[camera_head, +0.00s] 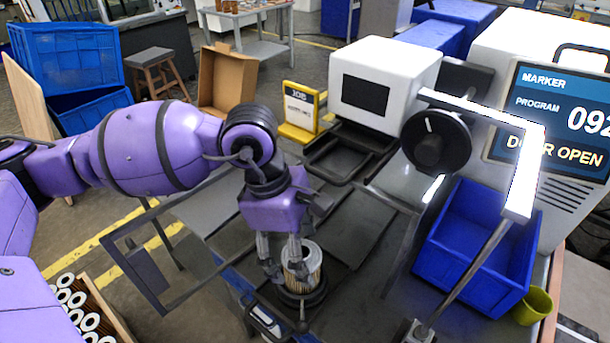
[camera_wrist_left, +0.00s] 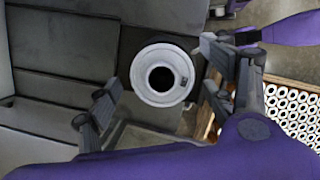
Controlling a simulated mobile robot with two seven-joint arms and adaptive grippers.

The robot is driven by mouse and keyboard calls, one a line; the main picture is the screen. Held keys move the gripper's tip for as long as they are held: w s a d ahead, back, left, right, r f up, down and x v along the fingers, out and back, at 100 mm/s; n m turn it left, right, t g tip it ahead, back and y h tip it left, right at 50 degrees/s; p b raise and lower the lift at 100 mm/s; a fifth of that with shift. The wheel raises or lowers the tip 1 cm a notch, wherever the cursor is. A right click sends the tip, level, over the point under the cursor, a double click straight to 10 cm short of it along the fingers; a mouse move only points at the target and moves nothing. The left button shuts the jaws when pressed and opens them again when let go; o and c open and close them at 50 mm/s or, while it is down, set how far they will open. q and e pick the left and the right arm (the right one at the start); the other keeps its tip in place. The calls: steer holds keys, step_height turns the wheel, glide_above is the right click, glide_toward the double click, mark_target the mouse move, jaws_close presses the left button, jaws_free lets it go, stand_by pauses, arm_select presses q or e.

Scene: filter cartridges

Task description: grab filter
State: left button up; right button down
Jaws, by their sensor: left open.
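A filter cartridge (camera_head: 303,265) with a pleated tan side and a pale ring-shaped top stands upright on a dark round holder (camera_head: 301,294) on the machine's bed. My left gripper (camera_head: 284,277) is at the filter, with its fingers lowered beside it. In the left wrist view the filter's white top (camera_wrist_left: 162,75) with its dark centre hole lies between the spread fingers of my left gripper (camera_wrist_left: 165,95). The fingers are open, with a visible gap on the left side. Whether the right finger touches the filter is unclear. My right gripper is not in view.
A crate of several filters (camera_head: 82,312) stands at the lower left; it also shows in the left wrist view (camera_wrist_left: 290,106). The marker machine (camera_head: 385,80) has a dark knob (camera_head: 436,140), and its screen reads DOOR OPEN. A blue bin (camera_head: 476,250) and a yellow cup (camera_head: 533,306) are at the right.

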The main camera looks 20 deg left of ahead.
arm_select(q)
steer(key=shift+x, duration=0.8)
steer(key=c, duration=1.3)
steer(key=shift+o, duration=0.2)
steer(key=shift+r, duration=0.1)
